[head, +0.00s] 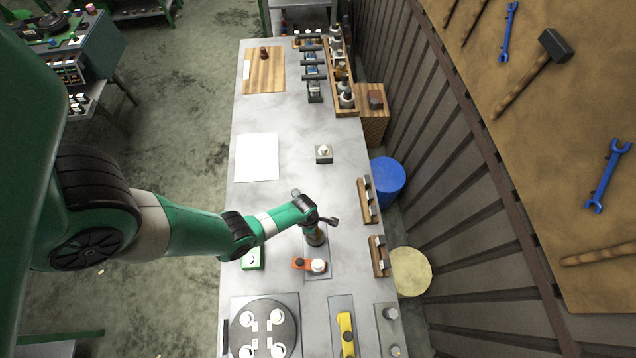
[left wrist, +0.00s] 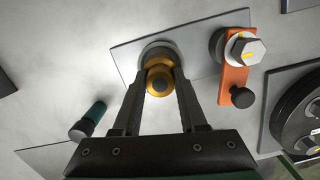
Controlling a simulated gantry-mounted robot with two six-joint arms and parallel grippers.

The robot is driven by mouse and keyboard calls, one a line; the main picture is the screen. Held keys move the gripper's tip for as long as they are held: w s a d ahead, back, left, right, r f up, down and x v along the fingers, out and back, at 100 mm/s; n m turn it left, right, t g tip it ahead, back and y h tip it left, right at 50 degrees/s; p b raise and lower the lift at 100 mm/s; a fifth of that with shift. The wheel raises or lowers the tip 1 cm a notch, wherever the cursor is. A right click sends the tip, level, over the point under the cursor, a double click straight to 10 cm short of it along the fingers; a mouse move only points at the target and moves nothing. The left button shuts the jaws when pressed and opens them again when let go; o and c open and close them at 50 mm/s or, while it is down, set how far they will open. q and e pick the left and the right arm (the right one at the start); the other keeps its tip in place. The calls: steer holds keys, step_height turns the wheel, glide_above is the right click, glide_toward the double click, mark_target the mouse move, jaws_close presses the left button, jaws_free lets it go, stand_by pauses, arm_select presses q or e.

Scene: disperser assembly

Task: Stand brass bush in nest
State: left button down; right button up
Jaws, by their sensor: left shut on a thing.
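The brass bush (left wrist: 158,84) shows gold between the two dark fingers of my left gripper (left wrist: 161,74) in the left wrist view. The left gripper is shut on it. Just beyond the bush is a round dark grey ring, which looks like the nest (left wrist: 152,46), on a thin grey plate (left wrist: 195,42). The bush overlaps the ring in this view, so I cannot tell whether it is seated or held above. In the head view, my left gripper (head: 316,224) is over the same plate (head: 322,273), and the bush is mostly hidden. My right gripper is not in view.
An orange arm with a pale hex head (head: 318,265) is close beside the gripper. A round dark fixture (head: 242,334) and a yellow part (head: 346,335) lie at the near end. Wooden racks (head: 367,200) line the right edge. The bench middle is mostly clear.

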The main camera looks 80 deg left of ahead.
arm_select(q)
step_height(320, 180, down, 3)
steer(key=shift+r+b, duration=0.1)
steer(key=shift+b, duration=0.75)
steer(key=shift+r, duration=0.1)
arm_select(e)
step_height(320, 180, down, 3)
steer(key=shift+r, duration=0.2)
arm_select(q)
steer(key=shift+w, duration=0.1)
steer(key=shift+c, duration=2.3)
jaws_free()
steer(key=shift+d, duration=0.1)
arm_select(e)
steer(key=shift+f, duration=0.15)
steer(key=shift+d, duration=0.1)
